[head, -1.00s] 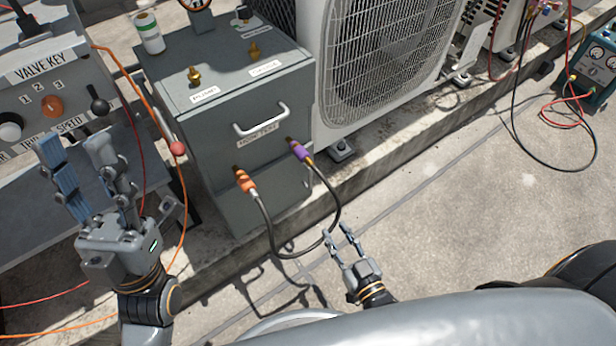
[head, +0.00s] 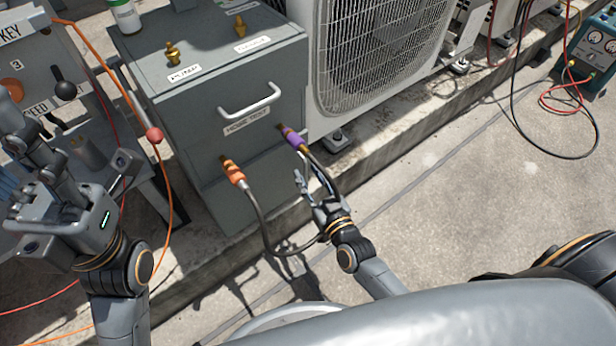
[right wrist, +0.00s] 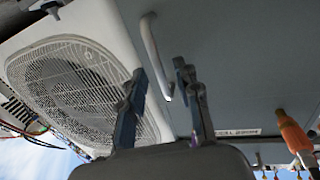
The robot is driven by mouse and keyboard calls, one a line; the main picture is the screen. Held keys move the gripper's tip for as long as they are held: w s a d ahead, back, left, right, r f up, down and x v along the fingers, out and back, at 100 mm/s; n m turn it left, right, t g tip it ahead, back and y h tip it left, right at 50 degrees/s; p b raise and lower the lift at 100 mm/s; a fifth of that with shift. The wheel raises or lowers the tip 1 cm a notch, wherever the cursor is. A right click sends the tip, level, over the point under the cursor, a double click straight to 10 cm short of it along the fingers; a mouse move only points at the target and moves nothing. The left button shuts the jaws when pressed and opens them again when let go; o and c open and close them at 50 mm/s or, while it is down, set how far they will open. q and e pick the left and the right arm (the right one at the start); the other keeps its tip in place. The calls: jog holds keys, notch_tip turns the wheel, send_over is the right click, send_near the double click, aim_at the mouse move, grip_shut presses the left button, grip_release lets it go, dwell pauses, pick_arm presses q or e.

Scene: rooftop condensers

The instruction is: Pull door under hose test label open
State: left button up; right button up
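The grey cabinet (head: 205,130) stands left of the white condenser. The hose test label (head: 246,121) is on its front, just below a pale bar handle (head: 249,100); the front looks shut. An orange hose coupling (head: 232,171) and a purple one (head: 291,137) sit on the front below the label. My right gripper (head: 311,172) is open and empty, low and right of the handle, near the purple coupling. In the right wrist view the handle (right wrist: 153,55) shows beyond the spread fingers, apart from them. My left gripper (head: 25,165) is open at the left edge.
A dark hose (head: 268,235) loops below the couplings, close to my right gripper. The condenser (head: 375,55) stands right of the cabinet. A control panel (head: 40,75) and an orange cable (head: 158,165) are at the left. The concrete at right is mostly clear.

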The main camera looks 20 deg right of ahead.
jog(key=shift+w+a, duration=0.1)
jog(key=shift+w, duration=0.3)
grip_shut()
